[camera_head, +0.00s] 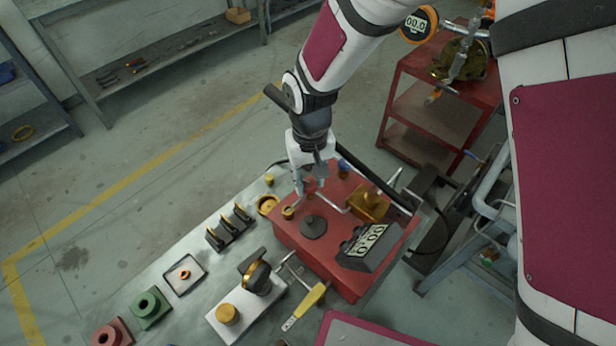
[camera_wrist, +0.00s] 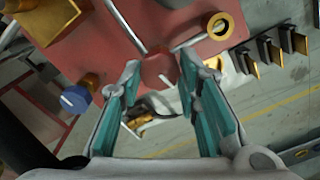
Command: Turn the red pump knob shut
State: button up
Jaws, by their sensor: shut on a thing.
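The red pump knob (camera_wrist: 158,70) is a faceted red piece on the red panel. It sits between the two teal-padded fingers of my gripper (camera_wrist: 160,62) in the wrist view. The fingers are closed on its sides, with a short pale line at its near edge. In the head view my gripper (camera_head: 310,182) points down at the far part of the red panel box (camera_head: 290,238), and the fingers largely hide the knob. How far the knob is turned cannot be told.
On the red box are a black dome (camera_head: 313,226), a digital readout (camera_head: 366,243), a brass block (camera_head: 368,202) and a blue knob (camera_head: 343,165), also in the wrist view (camera_wrist: 75,98). Black-and-gold clips (camera_head: 230,226) stand left on the bench. A red cart (camera_head: 436,110) stands behind.

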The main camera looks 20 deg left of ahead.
aim_at(310, 183)
jog(key=shift+m+p, duration=0.55)
jog(key=shift+m, duration=0.65)
jog(key=o, duration=1.1)
jog(key=shift+o, duration=0.2)
notch_tip(310, 183, up, 12)
jog(key=shift+d, duration=0.1)
